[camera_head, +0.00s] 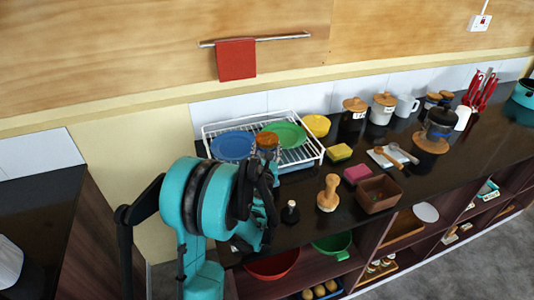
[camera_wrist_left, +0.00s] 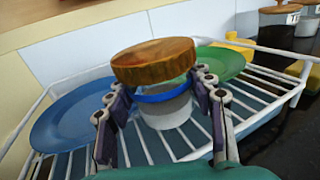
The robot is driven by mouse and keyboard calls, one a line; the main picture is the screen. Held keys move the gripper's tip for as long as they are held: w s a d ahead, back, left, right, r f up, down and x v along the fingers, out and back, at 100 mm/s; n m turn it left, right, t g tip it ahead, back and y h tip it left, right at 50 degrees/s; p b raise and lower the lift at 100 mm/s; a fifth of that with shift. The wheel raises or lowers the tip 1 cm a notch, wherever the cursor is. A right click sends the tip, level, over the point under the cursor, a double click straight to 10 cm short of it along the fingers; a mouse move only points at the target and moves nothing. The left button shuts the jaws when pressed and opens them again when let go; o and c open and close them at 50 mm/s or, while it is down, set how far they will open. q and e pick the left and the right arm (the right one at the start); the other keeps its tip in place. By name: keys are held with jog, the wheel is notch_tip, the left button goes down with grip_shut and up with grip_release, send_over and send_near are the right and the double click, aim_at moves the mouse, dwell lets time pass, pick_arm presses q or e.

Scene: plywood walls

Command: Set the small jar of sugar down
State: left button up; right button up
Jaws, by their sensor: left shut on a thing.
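The small jar of sugar (camera_wrist_left: 165,104) has a round wooden lid, a blue band and pale contents. My left gripper (camera_wrist_left: 163,100) is shut on it, with one finger on each side below the lid. In the head view the jar (camera_head: 268,146) shows just beyond my left gripper (camera_head: 268,168), at the front of the white wire dish rack (camera_head: 318,158). The jar looks upright. I cannot tell whether its base touches the rack or hangs above it. My right gripper is not in view.
The rack holds a blue plate (camera_head: 233,146) and a green plate (camera_head: 285,134).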

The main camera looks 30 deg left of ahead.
pick_arm(q)
jog(key=shift+f, duration=0.55)
jog(key=shift+f, duration=0.15)
jog(key=o, duration=1.3)
